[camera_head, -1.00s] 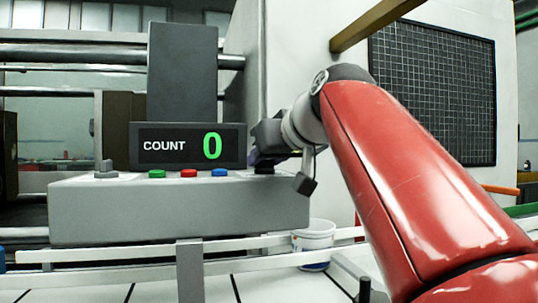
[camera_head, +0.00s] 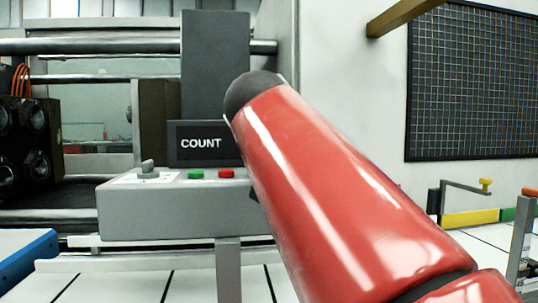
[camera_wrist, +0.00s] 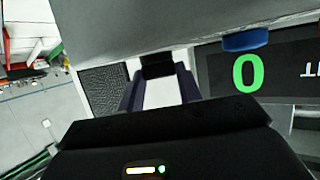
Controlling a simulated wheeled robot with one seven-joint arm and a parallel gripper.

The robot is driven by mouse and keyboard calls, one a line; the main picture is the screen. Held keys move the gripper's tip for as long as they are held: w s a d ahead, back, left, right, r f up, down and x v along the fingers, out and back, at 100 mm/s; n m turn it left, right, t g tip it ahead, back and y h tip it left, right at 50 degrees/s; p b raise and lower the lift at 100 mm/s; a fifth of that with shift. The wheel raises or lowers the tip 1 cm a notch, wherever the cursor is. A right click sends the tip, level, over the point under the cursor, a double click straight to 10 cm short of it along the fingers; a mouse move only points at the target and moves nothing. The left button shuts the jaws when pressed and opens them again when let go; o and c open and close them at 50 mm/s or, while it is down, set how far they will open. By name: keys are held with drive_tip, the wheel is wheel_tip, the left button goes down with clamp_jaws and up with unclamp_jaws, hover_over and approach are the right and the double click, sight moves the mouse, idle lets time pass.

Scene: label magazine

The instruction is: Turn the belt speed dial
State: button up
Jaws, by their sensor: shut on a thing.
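The grey control console (camera_head: 150,215) carries a black COUNT display (camera_head: 203,144), a grey selector (camera_head: 148,170), a green button (camera_head: 195,174) and a red button (camera_head: 226,173). My red arm covers its right end in the head view, hiding the dial and my gripper there. In the wrist view, upside down, my gripper (camera_wrist: 158,80) is shut on the black dial (camera_wrist: 157,65), which sits between its fingertips. The blue button (camera_wrist: 245,40) and the green digit 0 on the display are to the right of it. The dial's pointer or marking cannot be made out.
A white rail and pale panels run below the console. A blue-edged surface (camera_head: 28,262) is at the lower left. A black mesh panel (camera_head: 470,85) hangs on the white wall at the right, above a yellow-knobbed bracket (camera_head: 485,186).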

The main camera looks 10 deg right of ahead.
idle(0.5)
drive_tip(key=o, duration=1)
drive_tip(key=v, duration=0.8)
drive_tip(key=shift+w+a, duration=0.1)
